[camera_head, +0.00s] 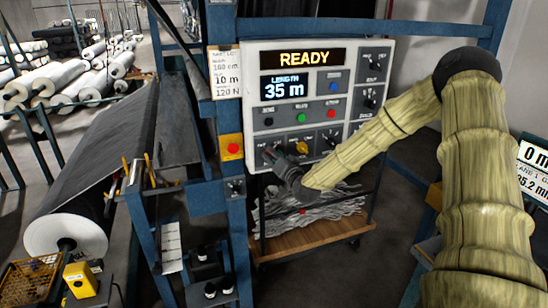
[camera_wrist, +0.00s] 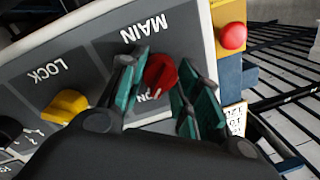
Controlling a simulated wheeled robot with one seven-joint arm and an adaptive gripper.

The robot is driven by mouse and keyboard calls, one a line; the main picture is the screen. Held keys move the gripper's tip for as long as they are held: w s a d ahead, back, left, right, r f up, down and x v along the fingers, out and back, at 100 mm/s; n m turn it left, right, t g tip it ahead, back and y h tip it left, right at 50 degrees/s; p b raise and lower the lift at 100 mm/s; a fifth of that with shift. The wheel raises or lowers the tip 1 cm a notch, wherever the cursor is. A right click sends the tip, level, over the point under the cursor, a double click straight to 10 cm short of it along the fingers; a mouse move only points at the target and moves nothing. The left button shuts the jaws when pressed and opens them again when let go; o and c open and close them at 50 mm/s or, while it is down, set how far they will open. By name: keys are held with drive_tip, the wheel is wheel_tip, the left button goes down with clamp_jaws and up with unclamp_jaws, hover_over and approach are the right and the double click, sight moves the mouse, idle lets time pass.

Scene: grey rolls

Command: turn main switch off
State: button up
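The main switch is a red rotary knob (camera_wrist: 160,75) under the label MAIN, with ON lettering partly visible beside it in the wrist view. The wrist picture shows the panel roughly upside down. My gripper (camera_wrist: 158,92) has its green-padded fingers apart, one on each side of the red knob. I cannot tell whether either finger touches it. In the head view my gripper (camera_head: 272,157) is at the lower left of the grey control panel (camera_head: 253,62) and hides the main switch. The panel display reads READY and LENGTH 35 m.
A yellow LOCK knob (camera_wrist: 65,106) is beside the main switch. A red button on a yellow box (camera_head: 231,148) is just left of the panel. A cart with grey scraps (camera_head: 310,215) stands below. A large dark roll (camera_head: 100,165) lies at left.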

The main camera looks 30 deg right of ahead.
drive_tip(key=shift+n+b, duration=0.3)
drive_tip(key=shift+a+n+g+h+b, duration=0.1)
drive_tip(key=shift+n+g+h+b, duration=0.25)
drive_tip(key=shift+n+b, duration=3.25)
drive_tip(key=shift+n+g+h+b, duration=0.3)
drive_tip(key=shift+n+b, duration=2.6)
drive_tip(key=shift+n, duration=1.4)
drive_tip(key=shift+r, duration=0.1)
drive_tip(key=o, duration=1)
drive_tip(key=shift+o, duration=0.2)
